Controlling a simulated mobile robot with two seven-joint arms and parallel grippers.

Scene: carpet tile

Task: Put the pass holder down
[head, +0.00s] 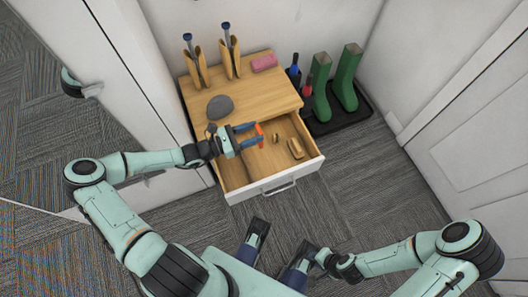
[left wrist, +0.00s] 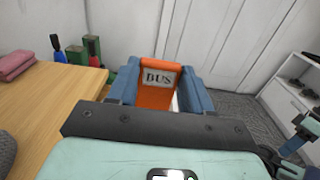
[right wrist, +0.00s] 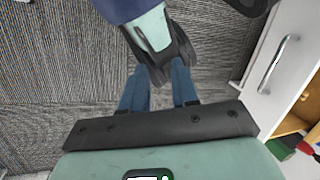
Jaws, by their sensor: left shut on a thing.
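The orange pass holder (head: 260,135), with a white card reading "BUS" that shows in the left wrist view (left wrist: 157,85), is between the blue fingers of my left gripper (head: 248,137). That gripper is shut on it, above the open drawer (head: 237,196) of the wooden cabinet (head: 262,92). The holder looks upright in the left wrist view. I cannot tell exactly how high it is above the drawer floor. My right gripper (right wrist: 158,70) is open and empty, low over the carpet in front of the cabinet.
The drawer holds a brown block-like object (head: 296,149) and a smaller one (head: 276,138); its left front floor is bare. On the cabinet top are a grey stone-like object (head: 220,107), a pink folded item (head: 264,62) and tan shapes (head: 229,62). Green boots (head: 346,78) stand right.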

